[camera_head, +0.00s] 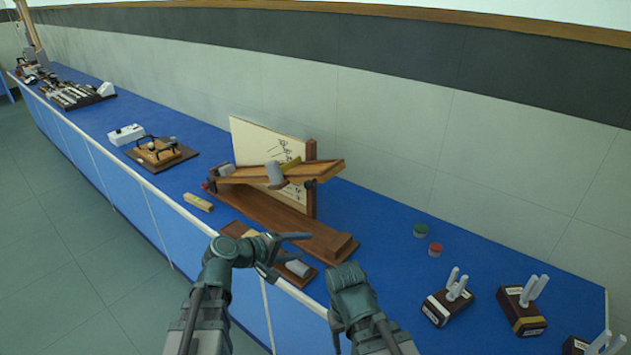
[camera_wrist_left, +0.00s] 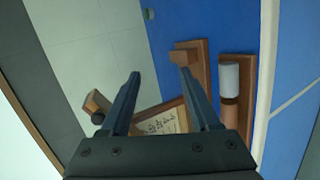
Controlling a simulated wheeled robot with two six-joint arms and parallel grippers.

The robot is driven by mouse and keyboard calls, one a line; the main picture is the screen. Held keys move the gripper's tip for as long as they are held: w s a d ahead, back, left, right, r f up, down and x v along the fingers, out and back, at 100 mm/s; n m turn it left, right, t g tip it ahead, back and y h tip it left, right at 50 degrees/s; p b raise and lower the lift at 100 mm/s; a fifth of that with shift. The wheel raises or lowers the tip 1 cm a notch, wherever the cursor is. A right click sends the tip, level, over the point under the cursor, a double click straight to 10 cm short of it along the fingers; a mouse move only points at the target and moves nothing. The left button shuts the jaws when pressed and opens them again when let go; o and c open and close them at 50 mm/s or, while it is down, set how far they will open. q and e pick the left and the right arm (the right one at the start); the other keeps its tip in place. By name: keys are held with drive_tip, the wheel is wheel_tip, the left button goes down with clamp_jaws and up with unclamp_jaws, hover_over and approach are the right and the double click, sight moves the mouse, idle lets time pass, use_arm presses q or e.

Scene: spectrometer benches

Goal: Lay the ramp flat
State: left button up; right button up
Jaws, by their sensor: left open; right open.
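The ramp (camera_head: 325,170) is a wooden channel on a long wooden base (camera_head: 290,222), tilted with its right end higher, beside an upright wooden post (camera_head: 311,150). A grey cylinder (camera_head: 275,173) is at the ramp's middle. A cream board with drawings (camera_head: 260,145) stands behind; part of it shows in the left wrist view (camera_wrist_left: 160,126). My left gripper (camera_head: 290,256) is open and empty, in front of the base and apart from the ramp. My right gripper (camera_head: 357,325) is open at the bottom centre; its fingers are partly unclear.
A wooden tray with a grey cylinder (camera_head: 298,268) lies at the bench's front edge, partly behind my left gripper. A small wooden block (camera_head: 198,202) lies left of the base.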

sight(315, 178)
use_arm(q)
drive_tip(key=w+a+r+n+t+h, duration=0.1)
drive_tip(key=w+a+r+n+t, duration=0.15)
drive_tip(key=r+n, duration=0.2)
drive_tip(key=w+a+r+n+t, duration=0.2)
drive_tip(key=w+r+n+t, duration=0.1)
drive_tip(key=r+t, duration=0.15)
drive_tip(key=shift+g, duration=0.4)
drive_tip(key=x, duration=1.3)
drive_tip(key=shift+w+d+r, duration=0.15)
drive_tip(key=shift+d+r, duration=0.1)
clamp_jaws()
